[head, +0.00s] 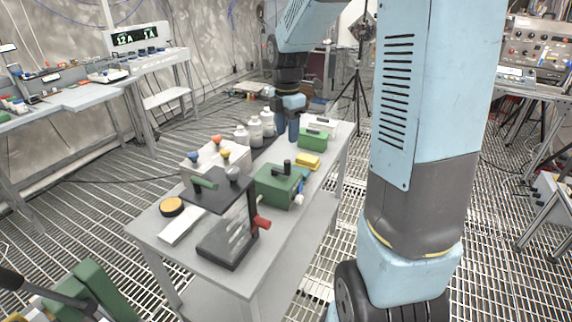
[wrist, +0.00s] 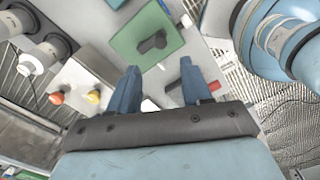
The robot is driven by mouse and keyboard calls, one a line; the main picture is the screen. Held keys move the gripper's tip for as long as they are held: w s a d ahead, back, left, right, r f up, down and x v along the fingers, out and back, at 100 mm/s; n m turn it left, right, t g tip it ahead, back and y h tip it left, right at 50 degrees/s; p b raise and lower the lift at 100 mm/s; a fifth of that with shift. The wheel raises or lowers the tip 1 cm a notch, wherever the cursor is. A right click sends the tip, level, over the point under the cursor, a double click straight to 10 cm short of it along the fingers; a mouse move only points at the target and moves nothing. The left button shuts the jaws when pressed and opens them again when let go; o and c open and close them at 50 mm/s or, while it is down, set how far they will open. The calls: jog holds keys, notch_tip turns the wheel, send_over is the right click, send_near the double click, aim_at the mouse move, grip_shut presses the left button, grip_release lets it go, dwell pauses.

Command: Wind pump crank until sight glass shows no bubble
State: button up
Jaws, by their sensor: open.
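A green box (head: 277,188) with an upright black handle (head: 287,167) on top stands mid-table; it looks like the pump and its crank. A small pale and blue part (head: 300,192) on its right side may be the sight glass; it is too small to show any bubble. My gripper (head: 287,131) is open over the far part of the table, beyond this box and apart from it. In the wrist view its two blue fingers (wrist: 160,90) are spread with nothing held. Beyond them is a green surface (wrist: 128,42) with a dark handle (wrist: 152,42); which green box this is, I cannot tell.
A black stand (head: 222,245) with a clear panel and a red knob (head: 262,222) is at the near end. White bottles (head: 254,131), a knobbed pale box (head: 217,158), a yellow block (head: 307,161) and another green box (head: 313,139) crowd the table. The front right tabletop is clear.

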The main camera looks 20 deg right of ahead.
aim_at(287, 161)
notch_tip(287, 161, down, 12)
jog(key=shift+r, duration=0.15)
dwell(0.3)
jog(key=shift+c, duration=0.4)
grip_shut()
jog(key=shift+a, duration=0.2)
jog(key=shift+d, duration=0.15)
